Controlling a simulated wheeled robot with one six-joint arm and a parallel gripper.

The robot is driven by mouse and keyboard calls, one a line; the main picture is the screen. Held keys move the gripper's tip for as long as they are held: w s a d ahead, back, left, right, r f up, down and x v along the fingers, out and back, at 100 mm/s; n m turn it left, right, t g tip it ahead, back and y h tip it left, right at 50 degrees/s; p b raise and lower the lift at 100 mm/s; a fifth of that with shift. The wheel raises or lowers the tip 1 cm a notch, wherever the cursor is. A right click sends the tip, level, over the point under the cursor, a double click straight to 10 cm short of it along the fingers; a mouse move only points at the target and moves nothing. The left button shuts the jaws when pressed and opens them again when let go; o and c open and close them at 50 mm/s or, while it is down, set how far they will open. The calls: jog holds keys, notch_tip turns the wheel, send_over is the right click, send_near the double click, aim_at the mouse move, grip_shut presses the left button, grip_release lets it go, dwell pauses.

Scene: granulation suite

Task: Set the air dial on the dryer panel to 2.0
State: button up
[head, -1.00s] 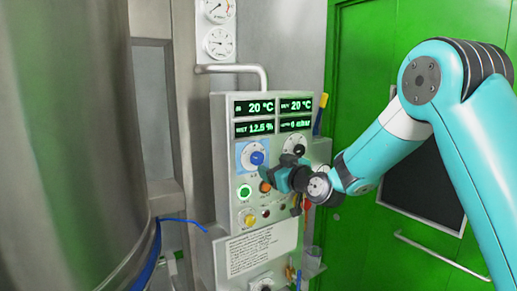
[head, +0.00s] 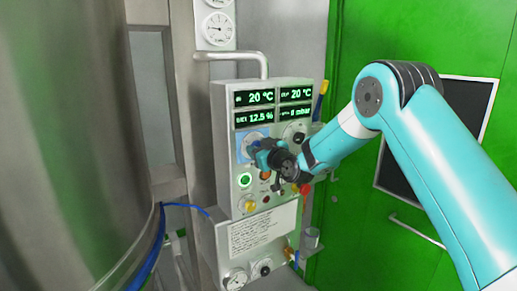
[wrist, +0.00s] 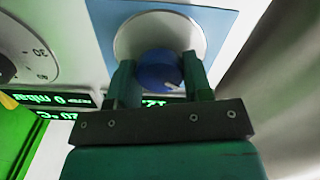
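The dryer panel (head: 222,170) is a grey box with lit green readouts. Its blue dial knob (wrist: 158,70) sits on a pale round scale (wrist: 125,40) over a blue backing plate (wrist: 105,15). A small white mark shows on the knob; no scale figures are readable. My gripper (wrist: 158,75) has one finger on each side of the knob, very close to it. I cannot tell whether the fingers press on it. In the head view my gripper (head: 259,150) hides most of the knob, and the blue plate (head: 240,148) shows at its left.
A second dial (head: 298,138), dark with a pale scale, is to the right. Below are a lit green button (head: 244,180), a yellow knob (head: 249,205) and a red one (head: 305,188). The readouts (head: 262,97) show 20 °C twice and 12.5 %. A steel vessel (head: 70,150) stands left.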

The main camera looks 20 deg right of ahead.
jog(key=shift+c, duration=0.7)
jog(key=shift+f+m+b, duration=0.1)
jog(key=shift+m+b, duration=0.2)
jog(key=shift+b, duration=0.15)
jog(key=shift+m+b, duration=4.65)
jog(key=shift+m, duration=0.85)
jog(key=shift+d, duration=0.1)
